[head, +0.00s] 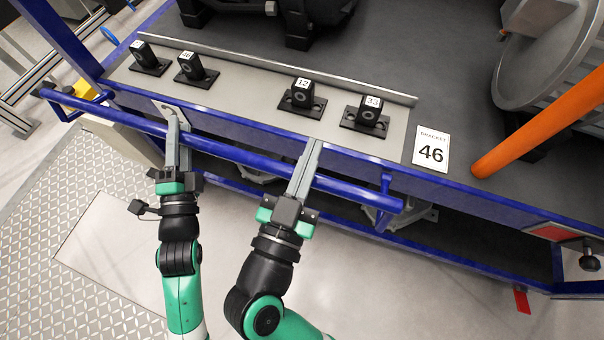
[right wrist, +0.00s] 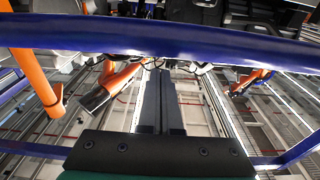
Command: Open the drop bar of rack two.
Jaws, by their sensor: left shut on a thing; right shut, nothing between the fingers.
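The drop bar (head: 235,145) is a long blue tube along the front of a blue rack in the head view, running from upper left to lower right. My left gripper (head: 173,115) is shut on the bar towards its left part. My right gripper (head: 310,155) is shut and empty, its fingers at the bar's right part. In the right wrist view the closed fingers (right wrist: 160,95) show below a blue bar (right wrist: 160,38) that crosses the picture. Whether they touch it I cannot tell. No rack number two is readable.
Several black numbered brackets (head: 303,97) stand on a grey shelf behind the bar. A card reading bracket 46 (head: 431,149) lies right of them. An orange cylinder (head: 540,120) is at the right. Floor in front is clear apart from my arms.

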